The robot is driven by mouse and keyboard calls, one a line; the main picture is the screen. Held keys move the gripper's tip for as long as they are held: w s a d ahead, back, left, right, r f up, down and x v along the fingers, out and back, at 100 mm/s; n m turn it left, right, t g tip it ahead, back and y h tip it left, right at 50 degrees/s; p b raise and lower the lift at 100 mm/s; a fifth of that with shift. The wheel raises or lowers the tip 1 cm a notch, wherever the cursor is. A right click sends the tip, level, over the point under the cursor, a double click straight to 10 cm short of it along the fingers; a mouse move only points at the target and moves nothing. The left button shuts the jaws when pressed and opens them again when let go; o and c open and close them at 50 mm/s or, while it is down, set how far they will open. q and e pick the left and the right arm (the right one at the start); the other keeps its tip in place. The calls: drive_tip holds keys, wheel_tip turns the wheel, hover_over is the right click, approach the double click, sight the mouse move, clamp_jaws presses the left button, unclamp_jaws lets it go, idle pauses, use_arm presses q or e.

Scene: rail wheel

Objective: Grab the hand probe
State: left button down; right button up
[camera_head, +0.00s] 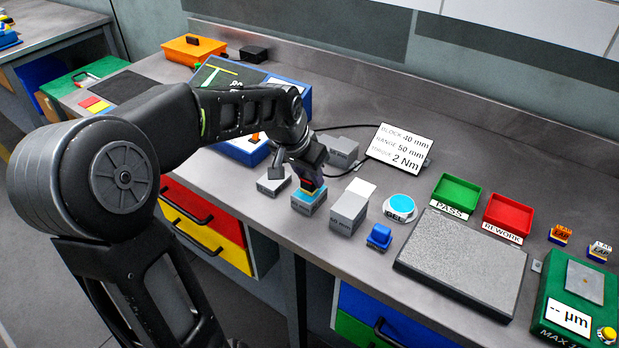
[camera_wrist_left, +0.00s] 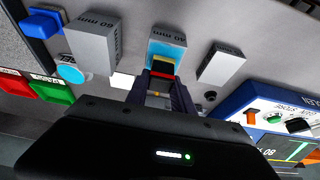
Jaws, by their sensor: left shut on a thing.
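My left gripper (camera_head: 311,188) reaches down over a grey block with a blue top (camera_head: 308,203) in the head view. Its fingers are shut on a small piece with dark, yellow and red parts, which looks like the hand probe; it shows between the fingertips in the left wrist view (camera_wrist_left: 162,70). The piece is at the block's blue top; I cannot tell if it touches it. The fingers and wrist hide much of the piece. My right gripper is in neither view.
Grey blocks stand close by, one to the right (camera_head: 348,212) and one to the left (camera_head: 273,182). Green (camera_head: 458,192) and red (camera_head: 508,213) trays lie behind a grey plate (camera_head: 465,262).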

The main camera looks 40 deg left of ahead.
use_arm(q)
wheel_tip(320, 180, up, 10)
drive_tip(key=shift+f+b, duration=0.1)
drive_tip(key=shift+b, duration=0.25)
idle(0.5)
